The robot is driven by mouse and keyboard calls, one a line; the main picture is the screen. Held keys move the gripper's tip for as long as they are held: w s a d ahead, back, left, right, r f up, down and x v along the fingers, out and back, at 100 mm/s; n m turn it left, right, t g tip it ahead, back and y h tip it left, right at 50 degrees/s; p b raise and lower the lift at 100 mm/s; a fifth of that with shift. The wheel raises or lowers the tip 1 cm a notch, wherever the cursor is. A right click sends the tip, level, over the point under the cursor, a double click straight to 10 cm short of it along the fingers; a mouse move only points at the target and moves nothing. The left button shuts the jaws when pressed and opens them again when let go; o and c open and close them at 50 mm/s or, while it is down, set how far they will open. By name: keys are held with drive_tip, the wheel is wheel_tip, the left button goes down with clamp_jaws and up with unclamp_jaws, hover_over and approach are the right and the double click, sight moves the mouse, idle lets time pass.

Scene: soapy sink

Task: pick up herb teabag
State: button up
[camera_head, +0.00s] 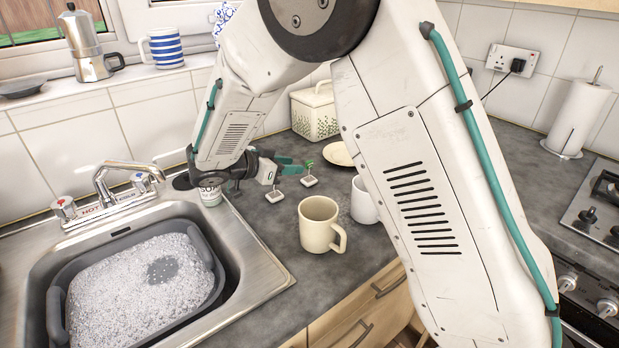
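Two small pale teabags lie on the dark worktop behind the mugs. One teabag (309,181) has a green tag (309,165) standing up above it; I take it to be the herb one, though no label is readable. The other teabag (275,196) lies to its left, nearer the sink, below my gripper. My gripper (290,167) has teal fingers that point right, with their tips just left of the green tag. I cannot tell whether they touch it. The gap between the fingers is too small to judge.
A cream mug (318,225) and a white mug (363,202) stand in front of the teabags. A small plate (339,154) and a lidded box (315,113) are behind. A sink (262,270) with a foamy basin (55,315) is at left, and a hob (590,215) at right.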

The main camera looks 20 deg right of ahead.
sight(306, 164)
drive_tip(key=x, duration=0.6)
drive_tip(key=shift+w+d, duration=0.1)
drive_tip(key=shift+d, duration=0.15)
drive_tip(key=shift+r, duration=0.1)
clamp_jaws()
